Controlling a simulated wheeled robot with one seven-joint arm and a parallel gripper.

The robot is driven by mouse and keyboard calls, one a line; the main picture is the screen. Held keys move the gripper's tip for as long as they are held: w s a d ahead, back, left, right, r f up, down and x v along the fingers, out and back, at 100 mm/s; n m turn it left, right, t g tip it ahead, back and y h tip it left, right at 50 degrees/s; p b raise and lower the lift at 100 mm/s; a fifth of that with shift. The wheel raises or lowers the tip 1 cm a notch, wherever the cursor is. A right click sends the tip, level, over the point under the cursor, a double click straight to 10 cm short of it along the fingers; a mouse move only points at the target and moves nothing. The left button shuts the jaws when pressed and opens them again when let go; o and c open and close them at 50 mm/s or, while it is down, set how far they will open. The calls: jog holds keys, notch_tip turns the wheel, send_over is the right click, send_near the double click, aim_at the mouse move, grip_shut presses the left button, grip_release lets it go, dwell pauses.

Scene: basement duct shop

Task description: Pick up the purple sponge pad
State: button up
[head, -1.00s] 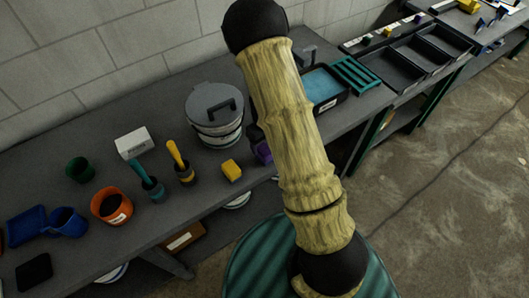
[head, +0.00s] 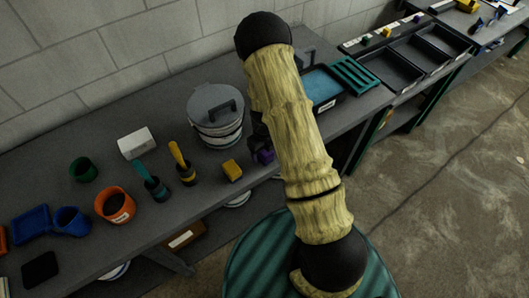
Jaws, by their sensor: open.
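The purple sponge pad (head: 265,156) lies on the grey bench just left of my arm, to the right of the yellow block; only part of it shows. My arm crosses the middle of the view and hides much of that spot. A dark part of my gripper (head: 258,138) shows at the arm's left edge, close by the pad. The gripper is open; its fingertips are mostly hidden, and I cannot tell whether they touch the pad.
A yellow block (head: 232,171) and a lidded pail (head: 216,116) stand close left of the pad. Two handled tools (head: 182,165), an orange pot (head: 115,206) and a white box (head: 136,143) are farther left. A blue-lined tray (head: 322,88) lies right of my arm.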

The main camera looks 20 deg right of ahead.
dwell(0.3)
jog(key=c, duration=1.1)
notch_tip(320, 180, up, 10)
jog(key=shift+r+b, duration=0.1)
jog(key=shift+b, duration=0.8)
